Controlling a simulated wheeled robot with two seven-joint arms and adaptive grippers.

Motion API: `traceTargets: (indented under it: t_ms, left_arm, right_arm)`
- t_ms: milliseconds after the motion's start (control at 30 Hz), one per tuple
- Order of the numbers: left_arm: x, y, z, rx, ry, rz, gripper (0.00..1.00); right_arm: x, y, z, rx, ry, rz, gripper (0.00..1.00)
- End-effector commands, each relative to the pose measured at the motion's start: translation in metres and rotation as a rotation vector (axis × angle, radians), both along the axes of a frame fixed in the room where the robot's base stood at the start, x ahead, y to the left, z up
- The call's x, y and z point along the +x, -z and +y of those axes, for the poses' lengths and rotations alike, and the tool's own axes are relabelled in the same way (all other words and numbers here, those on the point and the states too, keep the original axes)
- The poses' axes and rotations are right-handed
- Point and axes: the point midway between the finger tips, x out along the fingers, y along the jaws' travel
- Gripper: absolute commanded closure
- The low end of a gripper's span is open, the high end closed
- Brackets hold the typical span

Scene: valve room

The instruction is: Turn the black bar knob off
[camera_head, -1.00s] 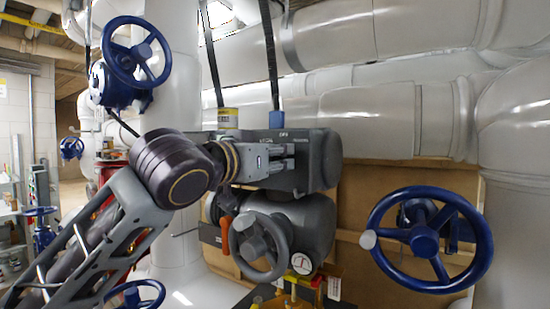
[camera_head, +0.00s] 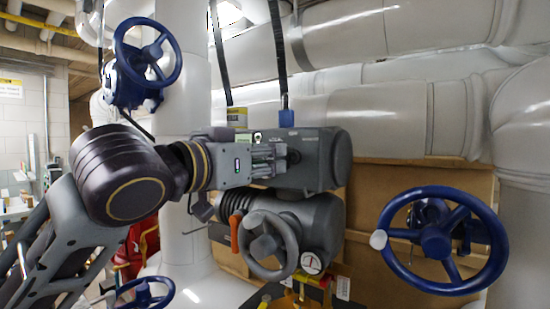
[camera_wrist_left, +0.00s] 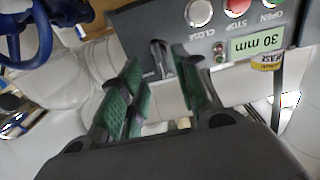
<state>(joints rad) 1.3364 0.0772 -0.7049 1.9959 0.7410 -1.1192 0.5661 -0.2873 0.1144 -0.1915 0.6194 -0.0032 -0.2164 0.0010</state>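The black bar knob (camera_wrist_left: 160,56) shows in the left wrist view on the dark face of the actuator box, beside the CLOSE button. In the head view a small dark knob (camera_head: 294,156) sticks out of the box face just past my fingertips. My left gripper (camera_head: 279,158) is in front of that face. In the wrist view its two green-padded fingers (camera_wrist_left: 155,72) stand apart with the knob beyond the gap between them. I see no contact with the knob. My right gripper is in neither view.
The grey actuator box (camera_head: 335,160) sits above a grey handwheel (camera_head: 268,246) with an orange lever (camera_head: 235,232) beside it. Blue handwheels stand at right (camera_head: 436,243) and upper left (camera_head: 147,53). White pipes (camera_head: 390,120) fill the background.

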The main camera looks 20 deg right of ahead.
Motion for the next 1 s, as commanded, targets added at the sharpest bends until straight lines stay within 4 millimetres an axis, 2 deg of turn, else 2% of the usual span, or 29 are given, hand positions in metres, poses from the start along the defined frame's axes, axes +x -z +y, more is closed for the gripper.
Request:
traceTargets:
  t_ms: [200,400,1000]
  left_arm:
    - [-0.014,0.000,0.025,0.000,-0.001,-0.001,0.68]
    - [-0.023,0.000,0.040,-0.001,-0.001,-0.001,0.68]
    - [-0.027,0.000,0.046,0.000,-0.001,-0.001,0.68]
  right_arm:
    - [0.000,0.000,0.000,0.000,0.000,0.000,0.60]
    - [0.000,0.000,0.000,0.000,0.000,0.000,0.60]
    - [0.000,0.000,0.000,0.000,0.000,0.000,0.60]
